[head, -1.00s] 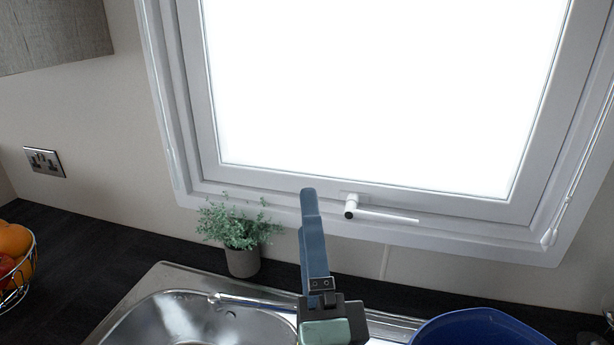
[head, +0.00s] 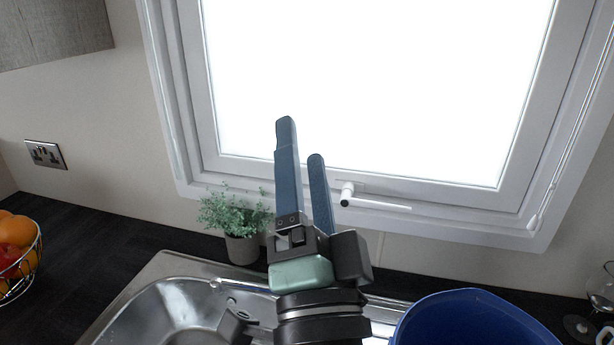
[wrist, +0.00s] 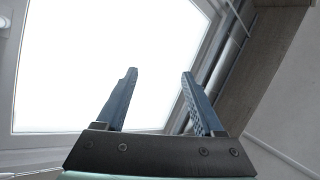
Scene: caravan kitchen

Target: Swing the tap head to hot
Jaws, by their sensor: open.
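The chrome tap's spout (head: 235,287) shows in the head view as a thin bar over the steel sink, with its tip at the left. The rest of the tap, including its head, is hidden behind my gripper and arm. My gripper (head: 300,141) is above the back of the sink, in front of the window, with its blue fingers apart and pointing up. In the wrist view my gripper (wrist: 158,75) is open with nothing between the fingers, and no tap shows there.
The sink bowl (head: 160,306) lies below, with a blue tub (head: 465,318) at its right. A potted plant (head: 240,222) stands behind the sink, close left of my gripper. The window handle (head: 372,201) sticks out behind. A fruit basket (head: 18,255) stands far left.

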